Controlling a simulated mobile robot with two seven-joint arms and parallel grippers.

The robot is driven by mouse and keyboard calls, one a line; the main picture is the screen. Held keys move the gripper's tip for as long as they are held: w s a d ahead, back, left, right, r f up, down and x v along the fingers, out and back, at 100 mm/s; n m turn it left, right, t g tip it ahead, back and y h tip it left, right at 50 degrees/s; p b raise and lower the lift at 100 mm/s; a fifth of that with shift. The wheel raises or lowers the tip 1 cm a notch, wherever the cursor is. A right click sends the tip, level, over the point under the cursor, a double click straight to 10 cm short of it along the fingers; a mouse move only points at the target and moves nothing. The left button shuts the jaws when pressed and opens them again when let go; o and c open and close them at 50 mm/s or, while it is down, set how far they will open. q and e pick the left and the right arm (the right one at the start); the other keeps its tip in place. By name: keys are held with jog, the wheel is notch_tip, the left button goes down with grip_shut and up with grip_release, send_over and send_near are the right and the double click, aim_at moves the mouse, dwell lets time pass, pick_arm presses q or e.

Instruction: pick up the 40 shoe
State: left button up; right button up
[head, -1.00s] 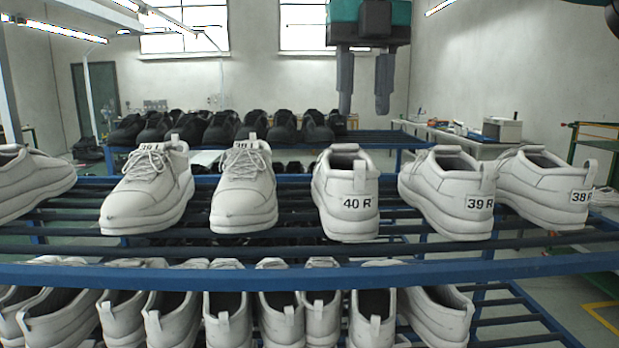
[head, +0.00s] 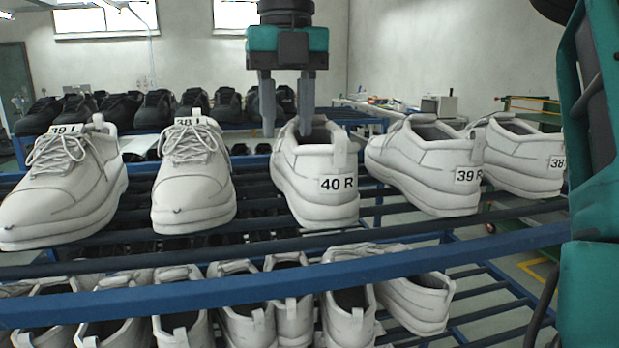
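The 40 shoe (head: 315,185) is a white sneaker labelled "40 R". It stands upright on the upper rack shelf near the middle of the head view, heel and label facing me. My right gripper (head: 287,132) points straight down over it, open and empty. Its right finger overlaps the shoe's opening and its left finger shows just left of the upper's left edge, so the side wall appears between them. I cannot tell whether they touch the shoe. My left gripper is not in view.
The "39 R" shoe (head: 425,170) stands close on the right, with the "38" shoe (head: 525,160) beyond it. The "38 L" shoe (head: 193,185) and "39 L" shoe (head: 62,190) stand left. A blue rail (head: 250,290) runs in front. Black shoes (head: 157,108) stand behind.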

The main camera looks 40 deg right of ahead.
aim_at(286, 137)
notch_tip(286, 137, down, 5)
jog(key=shift+w+f, duration=0.1)
jog(key=shift+w, duration=0.05)
jog(key=shift+c, duration=0.2)
grip_shut()
dwell(0.4)
